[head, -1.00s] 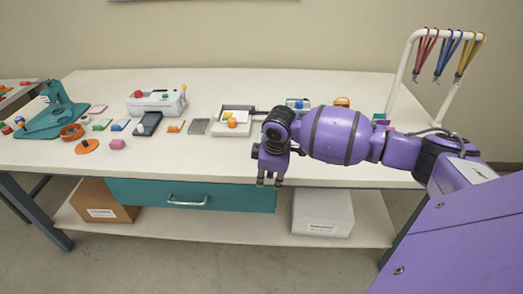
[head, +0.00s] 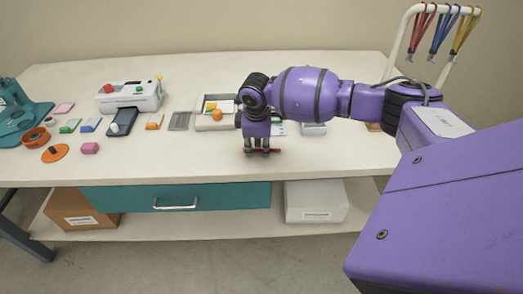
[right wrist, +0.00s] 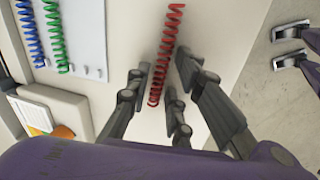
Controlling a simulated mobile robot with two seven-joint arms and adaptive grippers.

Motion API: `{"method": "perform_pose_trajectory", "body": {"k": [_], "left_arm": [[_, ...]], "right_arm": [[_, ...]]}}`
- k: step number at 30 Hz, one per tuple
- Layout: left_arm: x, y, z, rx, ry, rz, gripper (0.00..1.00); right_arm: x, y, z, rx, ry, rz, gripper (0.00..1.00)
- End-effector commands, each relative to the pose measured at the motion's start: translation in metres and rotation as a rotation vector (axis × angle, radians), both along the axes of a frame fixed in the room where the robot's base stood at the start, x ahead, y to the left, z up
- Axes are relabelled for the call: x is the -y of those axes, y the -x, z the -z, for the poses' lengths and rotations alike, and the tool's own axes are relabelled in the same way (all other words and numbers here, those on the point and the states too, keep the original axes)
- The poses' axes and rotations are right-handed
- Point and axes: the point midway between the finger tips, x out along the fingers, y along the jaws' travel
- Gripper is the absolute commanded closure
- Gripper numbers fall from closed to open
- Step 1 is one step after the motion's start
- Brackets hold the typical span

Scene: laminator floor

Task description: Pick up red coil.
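The red coil (right wrist: 170,45) lies on the pale table top and shows in the right wrist view as a long red spiral running between my right gripper's fingers. In the head view only a bit of red (head: 276,150) shows beside the fingertips, near the table's front edge. My right gripper (head: 257,152) points down over it. In the right wrist view the gripper (right wrist: 163,70) is open, with fingers on both sides of the coil and gaps visible. My left gripper is out of view.
A white holder with a blue coil (right wrist: 28,30) and a green coil (right wrist: 55,35) lies beside the red one.

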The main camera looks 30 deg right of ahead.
Motion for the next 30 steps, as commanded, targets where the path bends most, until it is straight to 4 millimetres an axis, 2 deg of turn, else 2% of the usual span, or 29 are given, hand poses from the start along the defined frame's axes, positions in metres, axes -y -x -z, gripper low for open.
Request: {"method": "perform_pose_trajectory", "body": {"k": [5, 10, 23, 30], "left_arm": [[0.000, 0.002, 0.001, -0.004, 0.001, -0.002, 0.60], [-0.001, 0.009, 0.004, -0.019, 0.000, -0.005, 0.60], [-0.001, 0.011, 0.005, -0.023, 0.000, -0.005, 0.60], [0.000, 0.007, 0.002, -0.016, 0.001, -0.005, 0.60]], "right_arm": [[0.000, 0.000, 0.000, 0.001, 0.000, 0.000, 0.80], [0.000, 0.000, -0.001, 0.001, 0.000, 0.000, 0.99], [0.000, -0.001, -0.005, 0.003, 0.000, 0.000, 0.99], [0.000, -0.001, -0.035, 0.004, -0.001, -0.001, 0.99]]}}
